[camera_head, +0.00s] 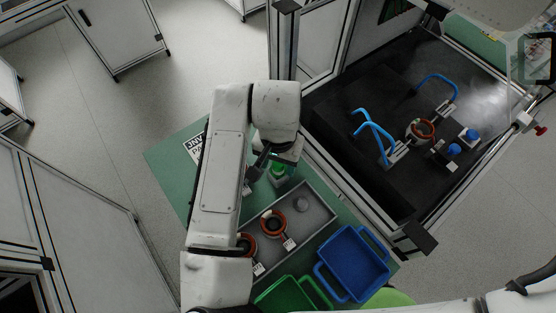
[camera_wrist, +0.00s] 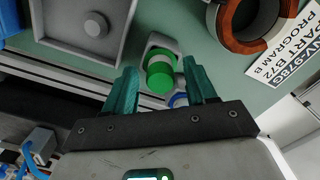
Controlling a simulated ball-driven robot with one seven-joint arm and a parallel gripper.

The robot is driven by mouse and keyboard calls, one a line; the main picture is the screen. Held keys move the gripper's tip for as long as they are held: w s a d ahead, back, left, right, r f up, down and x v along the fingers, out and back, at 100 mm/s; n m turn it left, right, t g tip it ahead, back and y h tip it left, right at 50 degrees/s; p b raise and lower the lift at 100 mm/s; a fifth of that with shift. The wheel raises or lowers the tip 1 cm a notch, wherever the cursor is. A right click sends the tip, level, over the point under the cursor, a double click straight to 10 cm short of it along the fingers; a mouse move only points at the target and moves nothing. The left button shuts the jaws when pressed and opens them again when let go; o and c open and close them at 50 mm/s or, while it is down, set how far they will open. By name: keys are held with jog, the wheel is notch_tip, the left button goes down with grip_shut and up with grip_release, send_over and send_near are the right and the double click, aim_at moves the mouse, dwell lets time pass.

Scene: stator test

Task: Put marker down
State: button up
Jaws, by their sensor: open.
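The marker, a green and white cylinder (camera_wrist: 160,74), shows in the wrist view with its green end toward me. It sits at a grey rounded holder (camera_wrist: 162,42) on the green table; how deep it sits cannot be told. My gripper (camera_wrist: 160,66) has its two teal fingers spread, one to the left and one to the right of the marker, with visible gaps. In the head view a green piece (camera_head: 278,170), apparently the marker, shows just below my wrist, which partly hides it and the fingers.
A grey tray (camera_head: 325,192) holds copper-wound stators (camera_head: 272,223). Blue (camera_head: 352,262) and green (camera_head: 290,295) bins stand at the front. A printed sign (camera_head: 193,148) lies left of my arm. At right, a dark-floored test cell (camera_head: 345,120) holds a stator and blue-handled clamps.

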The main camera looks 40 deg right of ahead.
notch_tip(320, 180, up, 13)
jog(key=shift+f+b, duration=0.2)
jog(key=shift+b, duration=0.2)
dwell(2.4)
